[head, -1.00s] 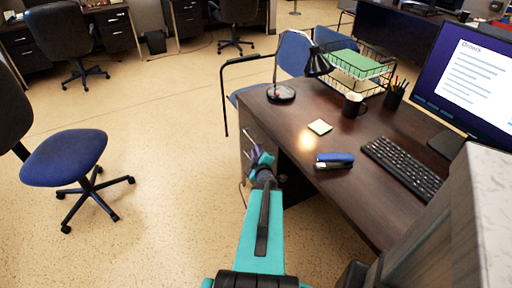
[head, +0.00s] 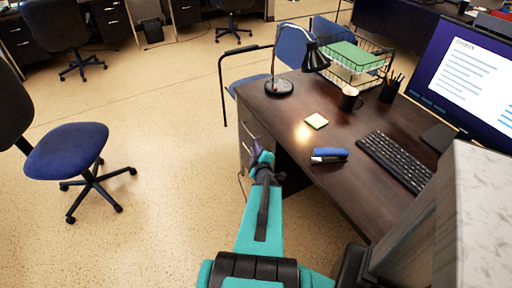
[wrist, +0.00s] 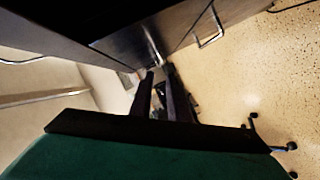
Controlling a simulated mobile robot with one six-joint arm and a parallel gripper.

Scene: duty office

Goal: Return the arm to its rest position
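My arm (head: 262,215), teal and black, reaches forward from the bottom of the head view. My gripper (head: 257,148) is at its far end, low beside the left side of the desk (head: 335,190). It is small there and partly hidden by the wrist. In the wrist view two dark fingers (wrist: 161,75) show with a gap between their tips, and I see nothing held. Drawer fronts with metal handles are close by in that view, with floor to the right.
On the desk are a blue stapler (head: 329,155), sticky notes (head: 316,121), a lamp (head: 279,87), a mug (head: 349,99), a keyboard (head: 395,160) and a monitor (head: 468,75). A blue office chair (head: 66,150) stands at left. Open floor (head: 170,160) lies between chair and desk.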

